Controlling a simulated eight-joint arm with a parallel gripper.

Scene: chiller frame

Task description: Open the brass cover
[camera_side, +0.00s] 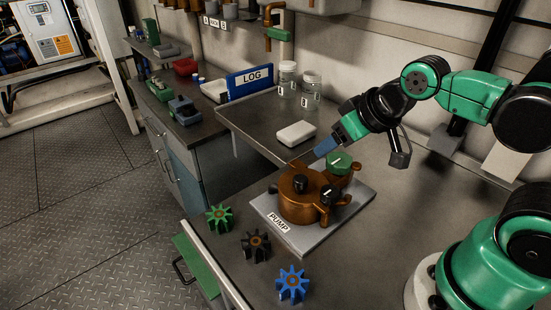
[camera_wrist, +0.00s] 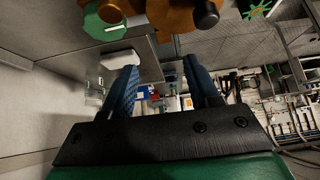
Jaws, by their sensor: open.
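The brass cover (camera_side: 291,190) is the round brass top of the pump, with a black knob (camera_side: 300,182) standing on it. It appears to lie flat on the pump body. Part of the brass pump shows at the top edge of the wrist view (camera_wrist: 174,14), cut off by the frame. My gripper (camera_side: 318,152) is just behind and above the pump, near the green cap (camera_side: 338,161), and apart from the cover. In the wrist view its two blue fingers (camera_wrist: 160,66) are spread with nothing held between them. The exact gap to the pump is unclear.
The pump stands on a grey base plate (camera_side: 352,203) labelled PUMP. A green gear (camera_side: 219,218), a dark gear (camera_side: 256,246) and a blue gear (camera_side: 292,284) lie in front. A white box (camera_side: 296,133) and jars (camera_side: 311,90) stand behind. The bench right of the plate is clear.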

